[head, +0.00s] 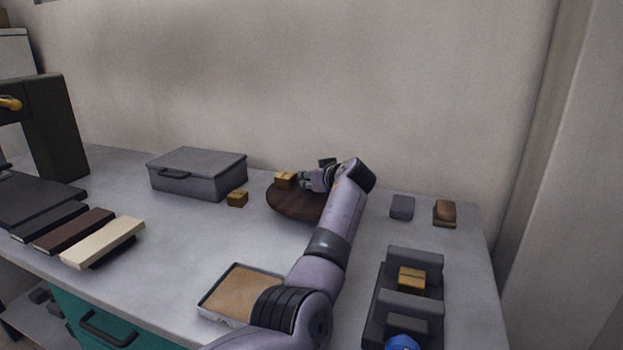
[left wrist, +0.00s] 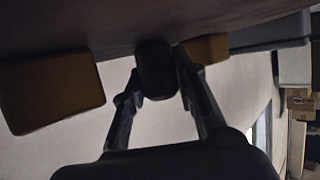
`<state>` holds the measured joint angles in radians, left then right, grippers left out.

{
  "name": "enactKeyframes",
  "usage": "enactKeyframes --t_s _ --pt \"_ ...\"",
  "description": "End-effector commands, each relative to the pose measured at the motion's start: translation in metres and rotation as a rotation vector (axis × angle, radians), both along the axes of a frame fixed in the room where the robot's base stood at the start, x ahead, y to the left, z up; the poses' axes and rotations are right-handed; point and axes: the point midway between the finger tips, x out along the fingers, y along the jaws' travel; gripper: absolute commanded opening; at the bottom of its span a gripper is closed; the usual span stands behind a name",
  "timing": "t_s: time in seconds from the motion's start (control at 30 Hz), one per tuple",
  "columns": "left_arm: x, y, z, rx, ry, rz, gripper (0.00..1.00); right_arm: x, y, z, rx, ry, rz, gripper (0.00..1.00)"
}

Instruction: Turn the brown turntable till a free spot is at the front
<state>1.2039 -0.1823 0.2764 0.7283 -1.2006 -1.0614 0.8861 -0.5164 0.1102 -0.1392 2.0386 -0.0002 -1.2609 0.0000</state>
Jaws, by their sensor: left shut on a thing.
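The round brown turntable (head: 286,205) stands at the back middle of the table, partly hidden by my left arm. A yellow-brown block (head: 285,180) sits on its back left part. My left gripper (head: 306,180) is over the turntable, just right of that block. In the left wrist view my left gripper (left wrist: 156,82) is shut on a dark rounded knob (left wrist: 156,68), beside the dark underside or face at the top. One yellow-brown block (left wrist: 52,92) is close on the left there, and another (left wrist: 207,48) is behind the right finger. The turntable's right part is hidden. My right gripper is out of view.
A shallow tray (head: 240,289) lies in front. A dark rack (head: 372,308) with a yellow block (head: 411,279) stands front right. Small grey (head: 402,207) and brown (head: 444,213) things lie right.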

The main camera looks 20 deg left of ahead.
Motion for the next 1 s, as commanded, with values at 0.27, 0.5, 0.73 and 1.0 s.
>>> enactKeyframes --t_s 0.27,0.5,0.73,1.0 --pt "0.001 -0.001 0.002 -0.002 -0.007 -0.002 0.42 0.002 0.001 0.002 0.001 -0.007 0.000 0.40" --pt "0.000 0.000 0.001 -0.001 -0.003 0.000 0.48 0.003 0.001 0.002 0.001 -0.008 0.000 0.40" --pt "-0.002 -0.003 0.002 -0.001 -0.002 0.000 0.48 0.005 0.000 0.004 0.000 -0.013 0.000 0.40" --pt "-0.024 -0.028 0.016 -0.002 -0.005 -0.001 0.48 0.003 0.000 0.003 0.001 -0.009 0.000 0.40"
